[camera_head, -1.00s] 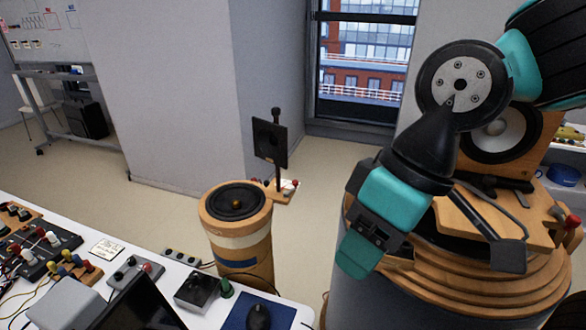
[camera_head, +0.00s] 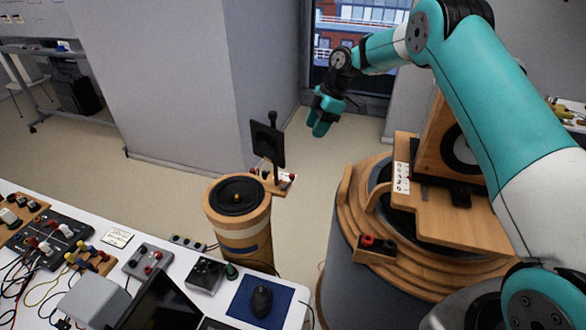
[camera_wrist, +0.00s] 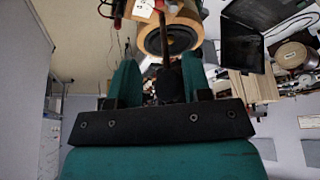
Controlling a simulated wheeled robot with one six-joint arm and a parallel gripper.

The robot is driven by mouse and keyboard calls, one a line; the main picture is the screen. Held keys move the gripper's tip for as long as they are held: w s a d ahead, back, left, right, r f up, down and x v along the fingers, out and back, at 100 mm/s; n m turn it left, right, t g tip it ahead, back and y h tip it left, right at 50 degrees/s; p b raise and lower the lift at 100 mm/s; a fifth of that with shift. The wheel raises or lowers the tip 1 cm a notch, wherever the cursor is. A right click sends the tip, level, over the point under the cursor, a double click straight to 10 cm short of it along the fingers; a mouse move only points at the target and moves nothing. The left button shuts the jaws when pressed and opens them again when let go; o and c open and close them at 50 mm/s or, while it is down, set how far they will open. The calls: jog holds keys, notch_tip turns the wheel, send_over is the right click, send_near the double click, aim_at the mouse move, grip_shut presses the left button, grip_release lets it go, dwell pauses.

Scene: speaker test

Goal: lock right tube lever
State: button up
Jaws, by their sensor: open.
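The tube (camera_head: 240,233) is a wooden cylinder with a black speaker cone on top, standing beside the white table. A black upright rod with a square plate (camera_head: 267,146) and a knob on top rises from a small wooden ledge at its right side; I cannot tell whether this is the lever. My gripper (camera_head: 319,131) is open, to the right of the plate and apart from it in the head view. In the wrist view my fingers (camera_wrist: 160,78) are spread, with the dark rod (camera_wrist: 166,45) showing between them, and the tube (camera_wrist: 188,24) appears beyond.
A large round wooden stand (camera_head: 365,213) with a wooden speaker box is at the right, under my arm. The white table (camera_head: 212,307) at lower left holds control boxes, wires and a mouse on a blue pad (camera_head: 243,298). A grey wall is behind the tube.

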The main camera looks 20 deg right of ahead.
aim_at(293, 174)
jog(key=b+x, duration=0.7)
jog(key=x, duration=1)
jog(key=shift+a+f+b, duration=0.1)
jog(key=shift+f+b, duration=0.1)
jog(key=shift+b, duration=0.1)
jog(key=shift+c, duration=0.3)
grip_shut()
